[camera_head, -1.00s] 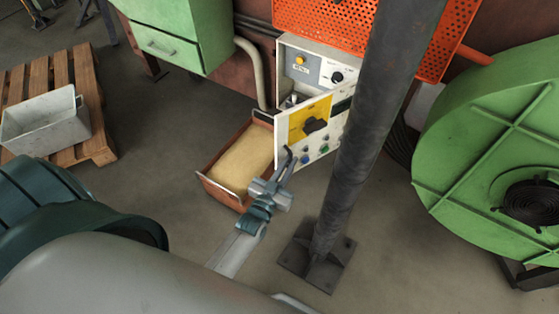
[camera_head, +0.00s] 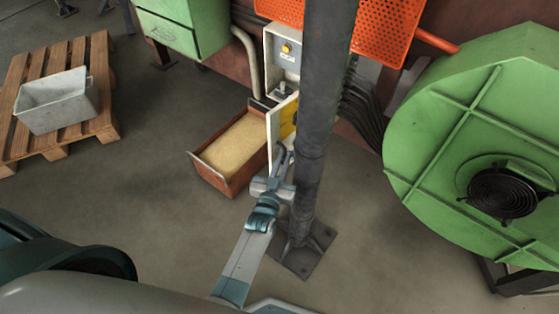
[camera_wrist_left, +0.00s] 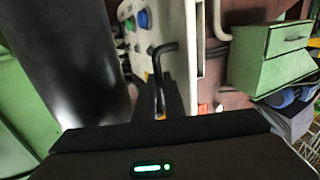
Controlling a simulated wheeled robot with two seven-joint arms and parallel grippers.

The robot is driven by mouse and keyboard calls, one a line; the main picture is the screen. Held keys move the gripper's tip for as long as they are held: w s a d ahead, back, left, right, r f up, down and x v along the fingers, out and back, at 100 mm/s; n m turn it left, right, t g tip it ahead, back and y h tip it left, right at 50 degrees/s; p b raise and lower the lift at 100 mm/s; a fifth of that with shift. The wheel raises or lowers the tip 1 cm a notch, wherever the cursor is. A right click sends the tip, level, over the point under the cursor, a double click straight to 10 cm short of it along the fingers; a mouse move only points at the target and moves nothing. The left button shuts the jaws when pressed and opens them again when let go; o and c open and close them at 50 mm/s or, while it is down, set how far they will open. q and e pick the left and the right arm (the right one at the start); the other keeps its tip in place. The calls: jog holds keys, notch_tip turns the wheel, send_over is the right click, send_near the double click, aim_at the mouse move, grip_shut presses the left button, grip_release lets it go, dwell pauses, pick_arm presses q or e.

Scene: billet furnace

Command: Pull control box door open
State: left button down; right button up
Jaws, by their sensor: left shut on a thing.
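The control box (camera_head: 283,62) is pale, with a yellow-orange knob on its upper panel. Its white door (camera_head: 273,132) stands out from the box, seen nearly edge-on in the head view, with a bit of yellow on its face. The wrist view shows the door face (camera_wrist_left: 172,22) with blue and green buttons and a black bent handle (camera_wrist_left: 158,60). My left gripper (camera_head: 281,158) is at the door's near lower part, shut on the handle. The exact finger contact is dark in the wrist view. My right gripper is not in view.
A dark post (camera_head: 312,130) stands just right of the door and my gripper, hiding part of both box and door. A rusty bin of sand-coloured material (camera_head: 228,188) lies left of the door. A large green blower housing (camera_head: 430,150) is at right. Floor in front is open.

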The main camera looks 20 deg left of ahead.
pick_arm(q)
jog(key=shift+w+d+r, duration=0.15)
jog(key=shift+w+r, duration=0.1)
jog(key=shift+r, duration=0.15)
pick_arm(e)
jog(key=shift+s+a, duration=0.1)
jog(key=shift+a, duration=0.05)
pick_arm(q)
jog(key=c, duration=2)
grip_release()
jog(key=shift+o, duration=0.8)
jog(key=shift+w+d+f, duration=0.1)
jog(key=shift+f, duration=0.15)
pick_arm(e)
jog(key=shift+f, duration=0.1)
pick_arm(q)
jog(key=shift+s+f, duration=0.1)
jog(key=shift+s, duration=0.2)
